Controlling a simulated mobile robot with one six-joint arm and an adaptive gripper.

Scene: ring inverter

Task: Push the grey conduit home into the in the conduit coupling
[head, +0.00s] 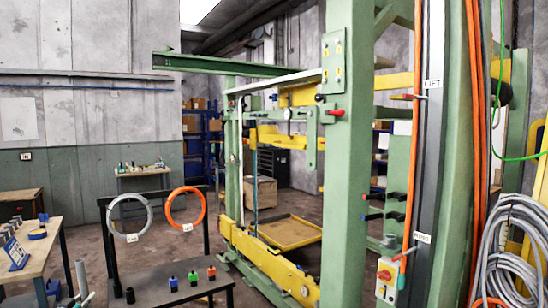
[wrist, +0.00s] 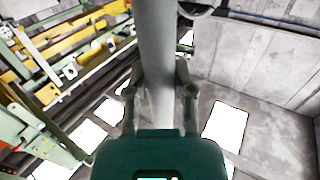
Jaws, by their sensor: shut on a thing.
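My gripper (wrist: 159,88) is shut on the grey conduit (wrist: 157,45), a smooth round tube. In the wrist view the conduit runs up between the two fingers and out through the top edge, so its far end is out of the picture. I cannot make out the conduit coupling for certain in either view. A dark rounded shape (wrist: 197,8) shows to the right of the conduit at the top edge; I cannot tell what it is. My gripper is not clearly visible in the head view.
A green frame with yellow beams (head: 262,250) fills the middle. A dark stand (head: 165,283) holds a grey ring (head: 129,237), an orange ring (head: 186,229) and several coloured pieces. A wooden table (head: 38,255) is at left. Orange cables and a grey hose coil (head: 510,240) hang at right.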

